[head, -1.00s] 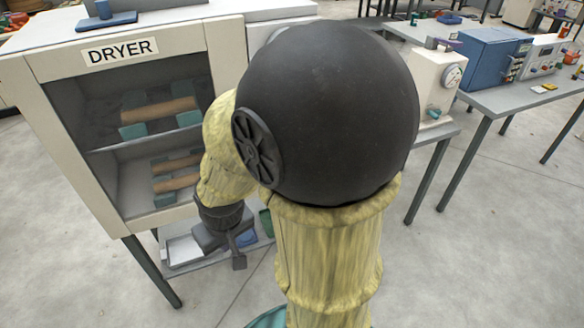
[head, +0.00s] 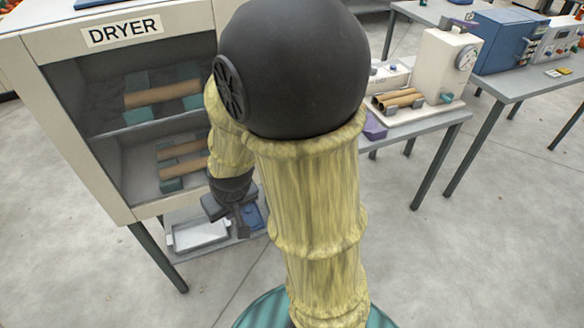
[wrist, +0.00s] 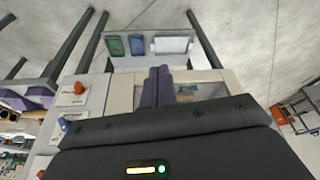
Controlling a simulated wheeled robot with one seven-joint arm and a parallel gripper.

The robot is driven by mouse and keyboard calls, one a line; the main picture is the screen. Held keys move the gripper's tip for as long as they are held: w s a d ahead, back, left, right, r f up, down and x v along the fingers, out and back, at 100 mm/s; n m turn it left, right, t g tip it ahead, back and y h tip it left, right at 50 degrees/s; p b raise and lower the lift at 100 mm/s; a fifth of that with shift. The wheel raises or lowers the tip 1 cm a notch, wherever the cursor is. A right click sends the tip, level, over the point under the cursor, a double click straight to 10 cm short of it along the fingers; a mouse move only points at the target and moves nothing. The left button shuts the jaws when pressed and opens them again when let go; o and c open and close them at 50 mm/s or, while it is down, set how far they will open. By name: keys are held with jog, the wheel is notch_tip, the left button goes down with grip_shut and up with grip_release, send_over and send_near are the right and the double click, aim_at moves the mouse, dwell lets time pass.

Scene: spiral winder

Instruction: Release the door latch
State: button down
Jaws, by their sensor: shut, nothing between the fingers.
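The dryer (head: 180,38) stands at the left in the head view, its glass-fronted door (head: 90,175) shut. Brown tubes on teal holders show through the glass. My gripper (head: 243,230) hangs low beside the lower right part of the door and points down; its jaws are shut and empty. In the wrist view, the shut fingers (wrist: 157,75) stand side by side in front of the cream door frame. My arm hides the dryer's right side in the head view.
A low shelf with a white tray (head: 200,234) and a blue tray (head: 250,217) lies below the dryer. A panel with an orange knob (wrist: 79,88) shows in the wrist view. A bench with a gauge machine (head: 435,65) stands at the right. The floor between is clear.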

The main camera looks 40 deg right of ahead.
jog(key=w+d+f+t+h+b, duration=0.2)
jog(key=w+d+f, duration=0.1)
jog(key=w+f, duration=0.55)
jog(key=w+d+f+n+t+h+b, duration=0.2)
jog(key=d+f+n+h+b, duration=0.1)
jog(key=d+h, duration=0.3)
jog(key=w+d+f+n+t+h+b, duration=0.2)
jog(key=d+f+n+h+b, duration=0.1)
jog(key=d+f+h, duration=0.3)
jog(key=d+h, duration=0.1)
jog(key=d, duration=0.1)
jog(key=shift+w+d+f+b, duration=0.3)
jog(key=shift+w, duration=0.05)
jog(key=shift+h, duration=0.3)
jog(key=s+d+p+x, duration=0.1)
jog(key=s+p+x, duration=0.1)
jog(key=x, duration=1)
jog(key=shift+d, duration=0.6)
jog(key=shift+f, duration=0.15)
